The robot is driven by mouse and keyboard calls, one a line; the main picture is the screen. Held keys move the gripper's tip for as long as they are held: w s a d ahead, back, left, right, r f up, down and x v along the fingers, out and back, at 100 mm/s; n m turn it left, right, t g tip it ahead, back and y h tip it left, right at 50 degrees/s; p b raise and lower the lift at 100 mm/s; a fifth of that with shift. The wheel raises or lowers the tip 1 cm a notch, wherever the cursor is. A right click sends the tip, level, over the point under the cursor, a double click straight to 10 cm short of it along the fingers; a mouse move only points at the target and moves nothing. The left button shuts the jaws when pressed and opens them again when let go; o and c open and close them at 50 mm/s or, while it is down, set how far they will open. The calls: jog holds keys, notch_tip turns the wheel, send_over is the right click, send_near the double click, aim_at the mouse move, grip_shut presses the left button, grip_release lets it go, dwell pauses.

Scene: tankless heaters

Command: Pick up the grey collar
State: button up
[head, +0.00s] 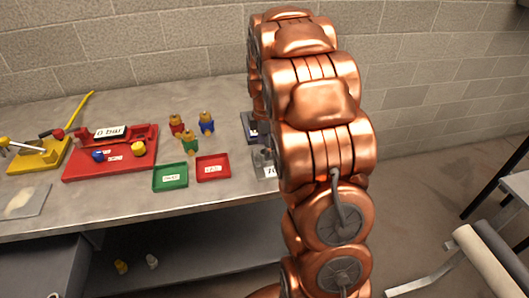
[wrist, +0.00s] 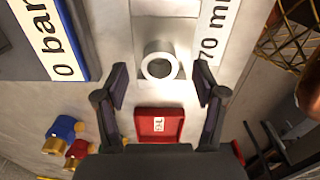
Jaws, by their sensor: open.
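The grey collar (wrist: 161,67) shows in the wrist view as a short pale ring around a dark hole. It stands on a light grey plate (wrist: 160,18) beside a label strip reading "70 m…", cut off by the frame. My gripper (wrist: 161,82) is open and empty, one finger to each side of the collar in the picture. I cannot tell the height gap between fingertips and collar. In the head view my arm hides the gripper and part of the grey plate (head: 263,173).
A red tray (head: 213,168) and a green tray (head: 170,177) lie left of the plate. Several coloured fittings (head: 190,143) stand behind them. A red unit marked "0 bar" (head: 132,168) and a yellow stand (head: 40,160) are further left on the bench (head: 110,205). A dark block (wrist: 35,68) lies beside the plate.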

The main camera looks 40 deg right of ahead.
notch_tip(320, 180, down, 2)
jog(key=shift+f, duration=0.2)
grip_shut()
dwell(0.5)
jog(key=shift+r, duration=0.1)
